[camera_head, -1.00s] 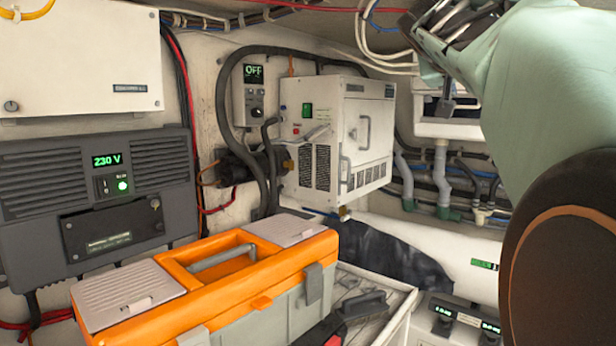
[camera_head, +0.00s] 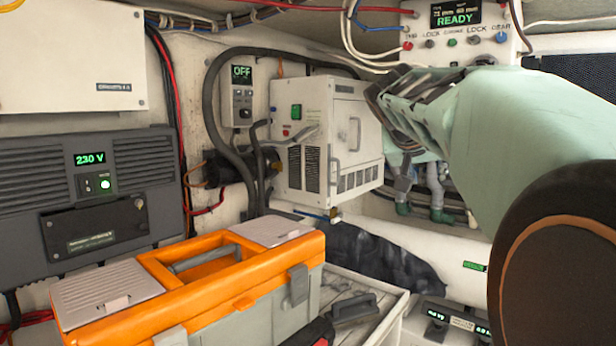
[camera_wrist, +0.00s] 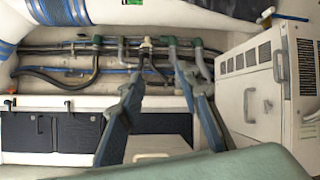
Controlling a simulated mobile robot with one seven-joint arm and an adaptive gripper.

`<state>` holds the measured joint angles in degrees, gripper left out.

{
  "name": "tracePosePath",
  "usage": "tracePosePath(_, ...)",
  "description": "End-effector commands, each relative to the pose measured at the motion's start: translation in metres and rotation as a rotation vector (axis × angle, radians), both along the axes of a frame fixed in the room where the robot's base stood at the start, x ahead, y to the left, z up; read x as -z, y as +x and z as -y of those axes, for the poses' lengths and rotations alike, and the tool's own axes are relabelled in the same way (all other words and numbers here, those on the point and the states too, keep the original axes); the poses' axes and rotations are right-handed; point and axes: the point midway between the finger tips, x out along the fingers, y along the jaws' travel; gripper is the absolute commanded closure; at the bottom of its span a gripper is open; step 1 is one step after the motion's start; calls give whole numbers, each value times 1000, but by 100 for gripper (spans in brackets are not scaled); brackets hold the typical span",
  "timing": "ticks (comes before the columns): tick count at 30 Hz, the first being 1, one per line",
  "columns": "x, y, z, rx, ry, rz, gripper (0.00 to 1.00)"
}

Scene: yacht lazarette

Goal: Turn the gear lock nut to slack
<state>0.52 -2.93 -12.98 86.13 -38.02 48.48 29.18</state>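A white control panel (camera_head: 455,50) at the top right of the head view has a green READY display (camera_head: 455,15). Below the display is a row of small knobs, with a red one (camera_head: 407,46) at the left and a blue one (camera_head: 501,38) at the right. Small labels seem to read LOCK and GEAR, but I cannot tell which part is the gear lock nut. My gripper (camera_head: 388,115) is below and left of this panel, apart from it. In the wrist view my gripper (camera_wrist: 160,78) has its two fingers spread with nothing between them. The panel is not visible there.
A white boxed unit (camera_head: 325,100) with handles stands just left of my gripper. An orange toolbox (camera_head: 210,285) and a grey tray (camera_head: 392,318) are in front. Pipes and hoses (camera_wrist: 90,55) run along the wall. Cables hang around the panel.

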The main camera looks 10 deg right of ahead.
Motion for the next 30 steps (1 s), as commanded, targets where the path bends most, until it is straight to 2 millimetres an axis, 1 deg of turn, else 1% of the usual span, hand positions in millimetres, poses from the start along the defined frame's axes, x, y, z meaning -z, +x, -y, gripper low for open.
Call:
tracePosePath(3, 9, 0, -3, -1, 10, -13, 69)
tracePosePath(6, 12, -1, -4, -1, 14, -18, 69)
tracePosePath(19, 12, -1, -4, -1, 15, -19, 69)
tracePosePath(22, 9, -1, -1, -11, -18, -40, 69)
tracePosePath(23, 6, -2, 0, -17, -43, -56, 69)
tracePosePath(26, -8, -5, 10, -59, -195, -159, 69)
tracePosePath(29, -33, -10, 24, -114, -433, -330, 69)
tracePosePath(30, -45, -12, 29, -135, -539, -410, 69)
